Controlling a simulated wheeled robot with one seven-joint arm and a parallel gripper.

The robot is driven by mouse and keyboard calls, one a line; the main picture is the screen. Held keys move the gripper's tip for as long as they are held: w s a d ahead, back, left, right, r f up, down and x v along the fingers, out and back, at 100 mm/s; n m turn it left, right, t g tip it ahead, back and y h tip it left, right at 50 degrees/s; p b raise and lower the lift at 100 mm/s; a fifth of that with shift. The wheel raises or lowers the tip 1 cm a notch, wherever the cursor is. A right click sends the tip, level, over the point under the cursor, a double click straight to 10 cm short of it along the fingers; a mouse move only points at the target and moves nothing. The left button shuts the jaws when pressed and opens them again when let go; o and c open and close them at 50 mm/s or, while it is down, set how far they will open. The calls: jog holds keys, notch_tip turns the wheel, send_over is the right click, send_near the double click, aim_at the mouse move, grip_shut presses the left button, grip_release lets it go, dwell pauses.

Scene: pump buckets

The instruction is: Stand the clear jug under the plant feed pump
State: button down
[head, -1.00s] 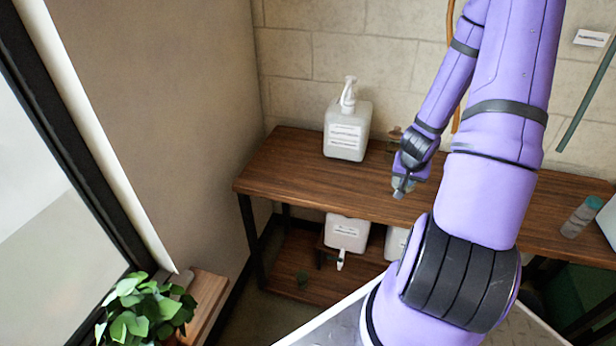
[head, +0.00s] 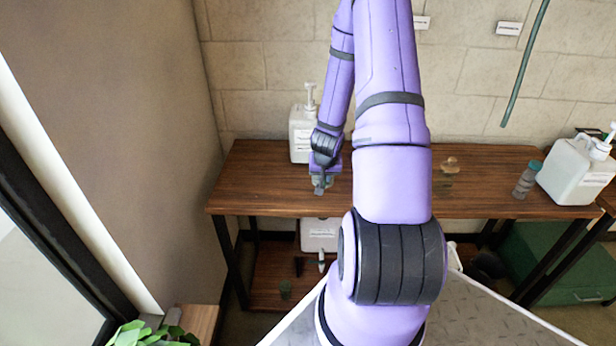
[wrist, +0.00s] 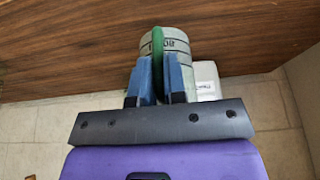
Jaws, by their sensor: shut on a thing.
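The clear jug (wrist: 178,42) shows in the wrist view, with dark measuring marks and a green handle (wrist: 157,45). My gripper (wrist: 160,75) has its blue fingers on either side of this handle and is shut on it. In the head view my gripper (head: 321,183) is over the front left of the wooden table, and the jug is a small greyish shape there, mostly hidden. A white pump container (head: 301,140) stands behind it, partly covered by my arm. Another white pump container (head: 575,172) stands at the right. I cannot read which is plant feed.
A bottle with a teal cap (head: 525,181) stands beside the right container. A small brown object (head: 449,166) is on the wooden table (head: 265,185). A white container with a tap (head: 318,233) is below. The tabletop's left end is clear.

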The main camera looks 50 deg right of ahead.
jog(key=shift+w+d+f, duration=0.1)
jog(key=shift+w+f, duration=0.6)
jog(key=shift+w, duration=0.45)
jog(key=shift+w+d+f, duration=0.1)
jog(key=shift+w+f, duration=0.55)
jog(key=shift+w, duration=0.5)
jog(key=shift+w+d+f, duration=0.1)
jog(key=shift+w+f, duration=0.6)
jog(key=shift+w, duration=0.45)
jog(key=shift+f, duration=0.15)
jog(key=c, duration=1.2)
grip_release()
jog(key=shift+o, duration=0.2)
